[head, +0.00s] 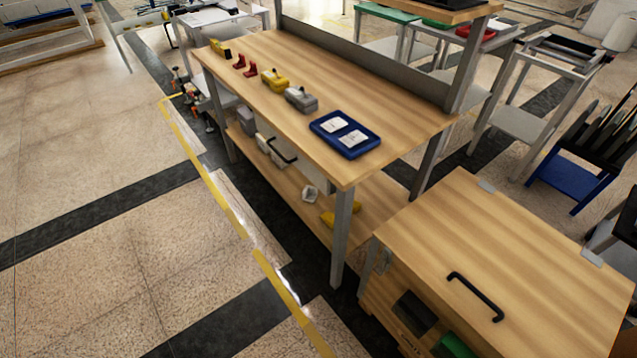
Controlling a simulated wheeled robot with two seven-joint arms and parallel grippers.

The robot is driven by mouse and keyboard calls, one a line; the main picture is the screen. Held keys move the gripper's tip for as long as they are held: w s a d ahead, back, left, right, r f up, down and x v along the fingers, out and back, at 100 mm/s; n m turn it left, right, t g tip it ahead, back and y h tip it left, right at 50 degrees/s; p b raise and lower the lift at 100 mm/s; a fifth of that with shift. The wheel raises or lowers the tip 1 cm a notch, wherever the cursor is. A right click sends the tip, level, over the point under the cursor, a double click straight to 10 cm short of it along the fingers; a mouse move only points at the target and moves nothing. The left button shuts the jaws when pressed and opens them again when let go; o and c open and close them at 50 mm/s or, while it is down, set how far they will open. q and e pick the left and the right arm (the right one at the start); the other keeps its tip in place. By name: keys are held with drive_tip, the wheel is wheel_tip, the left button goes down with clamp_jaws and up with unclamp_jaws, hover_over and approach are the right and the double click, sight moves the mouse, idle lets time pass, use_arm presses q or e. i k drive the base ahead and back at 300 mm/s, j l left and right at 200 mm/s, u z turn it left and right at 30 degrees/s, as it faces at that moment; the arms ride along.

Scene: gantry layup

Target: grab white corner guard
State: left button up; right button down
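A small white angular piece (310,194) lies on the lower shelf (290,190) of the wooden workbench, near its front edge. It looks like the white corner guard, but it is too small to be sure. A yellow piece (328,217) lies close to it on the same shelf, partly hidden by the bench leg. Neither of my grippers is in view, and nothing is seen touching the white piece.
The bench top (400,120) holds a blue tray (318,125) with two white pieces, a grey item (301,99), a yellow item (274,80) and red brackets (250,70). A lidded wooden cabinet (510,260) stands at right. Floor (110,260) left of the bench is clear.

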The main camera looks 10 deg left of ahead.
sight(309, 194)
drive_tip(key=i+j+z, duration=0.25)
drive_tip(key=j, duration=0.3)
drive_tip(key=j+z, duration=0.25)
drive_tip(key=j, duration=0.3)
drive_tip(key=j+z, duration=0.25)
drive_tip(key=j, duration=0.35)
drive_tip(key=j+z, duration=0.25)
drive_tip(key=j, duration=0.4)
drive_tip(key=j+z, duration=0.25)
drive_tip(key=j, duration=0.35)
drive_tip(key=k+j+z, duration=0.1)
drive_tip(key=j+z, duration=0.2)
drive_tip(key=j, duration=0.25)
drive_tip(key=k+j+z, duration=0.25)
drive_tip(key=j, duration=0.35)
drive_tip(key=k+j+z, duration=0.25)
drive_tip(key=j, duration=0.3)
drive_tip(key=i, duration=0.1)
